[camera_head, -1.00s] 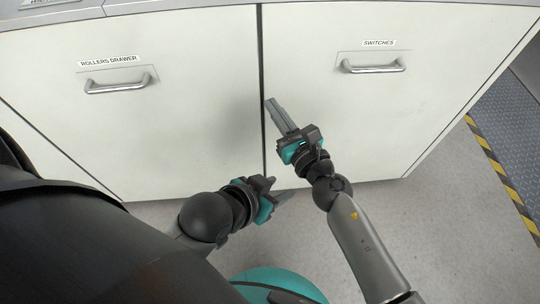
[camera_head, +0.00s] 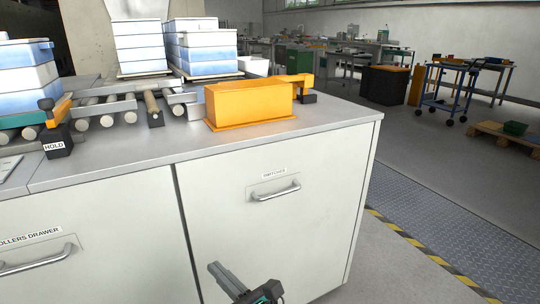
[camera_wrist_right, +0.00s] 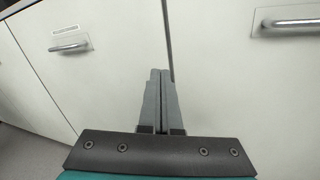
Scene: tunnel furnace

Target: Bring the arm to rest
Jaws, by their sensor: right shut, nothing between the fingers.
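My right gripper (camera_head: 226,279) shows at the bottom of the head view, in front of the white cabinet (camera_head: 270,232), below the switches drawer handle (camera_head: 276,192). Its two grey fingers lie together, shut and empty. In the right wrist view the fingers (camera_wrist_right: 160,75) point at the cabinet front near the dark seam between the two drawer fronts. I cannot tell how far the fingertips are from the front. Most of my right arm is below the head view's edge. My left gripper is outside both current views.
The rollers drawer handle (camera_head: 38,262) sticks out at left. On the counter are an orange box (camera_head: 250,103), a roller track (camera_head: 108,112) and blue-white stacked crates (camera_head: 208,47). Open floor and a yellow-black striped strip (camera_head: 428,256) lie at right. A blue cart (camera_head: 450,90) stands farther back.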

